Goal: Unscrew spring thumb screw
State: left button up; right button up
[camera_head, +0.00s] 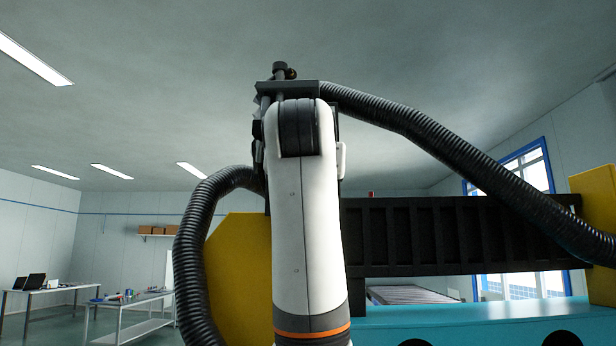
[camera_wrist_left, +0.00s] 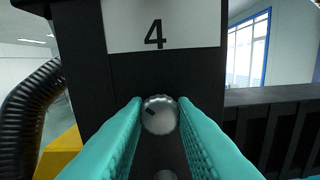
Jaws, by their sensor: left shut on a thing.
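A silver, round-headed thumb screw (camera_wrist_left: 160,116) with a small dark mark on its face sits on a black panel (camera_wrist_left: 185,68), below a white label (camera_wrist_left: 190,30) with the number 4. My left gripper (camera_wrist_left: 160,104) has its two teal fingers shut on the screw, one on each side of the head. A second silver round head (camera_wrist_left: 165,175) shows partly at the bottom of the left wrist view, between the fingers. In the head view a white arm of mine hides the screw and the gripper. My right gripper is in neither view.
A black ribbed beam (camera_head: 450,232) runs right from behind my arm to a yellow block (camera_head: 597,205), above a turquoise surface (camera_head: 480,318). Thick black corrugated hoses (camera_head: 450,145) curve on both sides of my arm. Work tables (camera_head: 130,303) stand far left.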

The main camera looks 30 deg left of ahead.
pick_arm(q)
jog(key=n+p, duration=0.1)
jog(key=n, duration=1)
jog(key=shift+f, duration=0.1)
dwell(0.4)
jog(key=o, duration=1)
jog(key=b+v, duration=0.4)
jog(key=v, duration=0.8)
